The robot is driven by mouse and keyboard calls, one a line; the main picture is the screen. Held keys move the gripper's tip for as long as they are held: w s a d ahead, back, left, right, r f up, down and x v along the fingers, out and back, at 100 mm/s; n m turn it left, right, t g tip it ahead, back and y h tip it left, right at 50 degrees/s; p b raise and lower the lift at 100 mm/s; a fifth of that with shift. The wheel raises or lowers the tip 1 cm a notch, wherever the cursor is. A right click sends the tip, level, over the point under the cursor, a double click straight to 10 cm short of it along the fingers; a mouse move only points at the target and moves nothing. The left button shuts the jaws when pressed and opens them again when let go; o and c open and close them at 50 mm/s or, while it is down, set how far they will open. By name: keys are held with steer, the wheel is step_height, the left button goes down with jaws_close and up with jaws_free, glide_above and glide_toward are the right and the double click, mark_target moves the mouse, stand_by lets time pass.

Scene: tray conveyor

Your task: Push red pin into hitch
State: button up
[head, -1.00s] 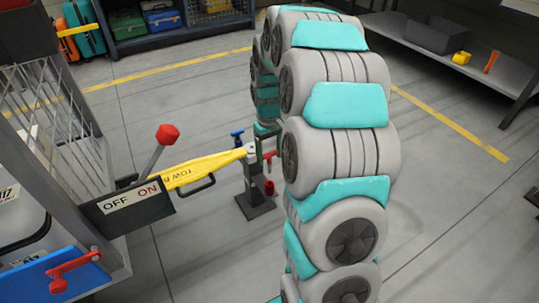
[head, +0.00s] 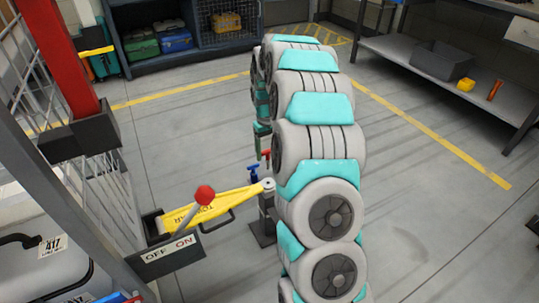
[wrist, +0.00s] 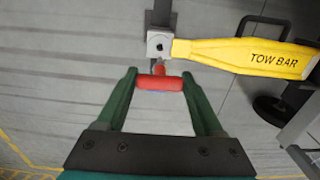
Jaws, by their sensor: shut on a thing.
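The red pin (head: 266,155) with its crosswise handle is held in my gripper (head: 263,148). In the wrist view the red handle (wrist: 160,83) lies between the two green fingers of my gripper (wrist: 160,80), which are shut on it. The hitch (head: 268,185) is a grey head on a dark post, at the end of the yellow tow bar (head: 235,202). In the head view the pin shows above the hitch, apart from it. In the wrist view the hitch (wrist: 159,44) is just beyond the handle. The pin's lower end is hard to make out.
A blue handle (head: 253,173) stands beside the hitch. A red-knobbed lever (head: 204,196) with an OFF/ON plate (head: 170,250) is at left, near a wire cage (head: 105,185). Shelves stand at the back.

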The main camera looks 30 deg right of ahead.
mark_target(268, 159)
steer(key=shift+f, duration=0.15)
steer(key=shift+f+b, duration=0.9)
steer(key=shift+f, duration=1.95)
steer(key=shift+f+b, duration=0.85)
steer(key=shift+f, duration=1.9)
steer(key=o, duration=1.4)
steer(key=shift+r, duration=0.1)
step_height(268, 159, up, 8)
steer(key=shift+f, duration=0.25)
